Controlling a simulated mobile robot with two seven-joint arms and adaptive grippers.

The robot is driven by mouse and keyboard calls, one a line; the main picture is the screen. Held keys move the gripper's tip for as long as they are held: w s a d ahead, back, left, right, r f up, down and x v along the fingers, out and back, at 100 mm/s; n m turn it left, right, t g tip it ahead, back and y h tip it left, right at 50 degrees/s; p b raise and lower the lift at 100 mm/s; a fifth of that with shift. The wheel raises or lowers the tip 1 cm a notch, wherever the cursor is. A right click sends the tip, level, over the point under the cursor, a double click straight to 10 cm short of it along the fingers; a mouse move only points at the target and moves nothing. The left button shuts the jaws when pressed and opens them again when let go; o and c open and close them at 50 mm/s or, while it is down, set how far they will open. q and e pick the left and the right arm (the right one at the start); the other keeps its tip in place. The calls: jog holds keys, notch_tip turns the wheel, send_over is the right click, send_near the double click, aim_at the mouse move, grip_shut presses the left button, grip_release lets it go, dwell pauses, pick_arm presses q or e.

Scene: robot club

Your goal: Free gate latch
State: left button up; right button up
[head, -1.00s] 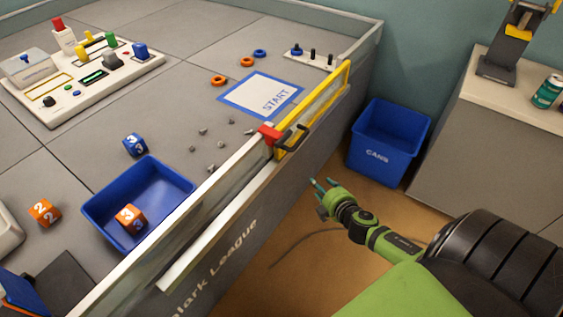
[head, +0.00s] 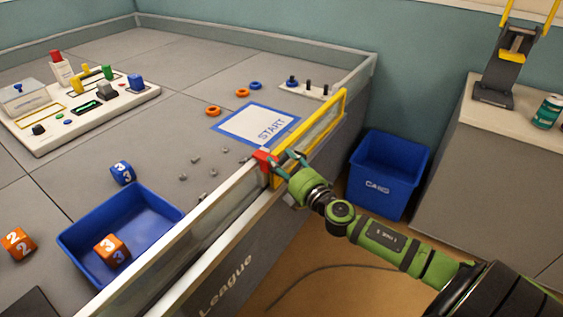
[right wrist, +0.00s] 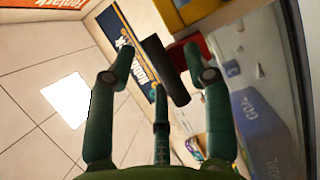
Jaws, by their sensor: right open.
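The gate (head: 318,117) is a yellow-framed panel in the arena's wall, lined up with it. A red block (head: 263,160) sits at its near end. The dark latch handle (right wrist: 163,66) shows in the right wrist view, with the red block (right wrist: 204,49) just behind it. My right gripper (head: 288,160) is at the latch on the outer side of the wall. Its fingers are open and spread to either side of the handle in the right wrist view; I cannot tell whether they touch it. In the head view the gripper mostly hides the handle. My left gripper is out of view.
The wall (head: 185,240) runs along the arena's near side. Inside are a blue tray (head: 75,237), numbered cubes, grey bits, rings and a START square (head: 245,132). A blue CANS bin (head: 377,187) stands on the floor beyond my right arm, near a grey cabinet (head: 455,165).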

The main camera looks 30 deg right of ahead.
jog(key=shift+w, duration=0.4)
grip_shut()
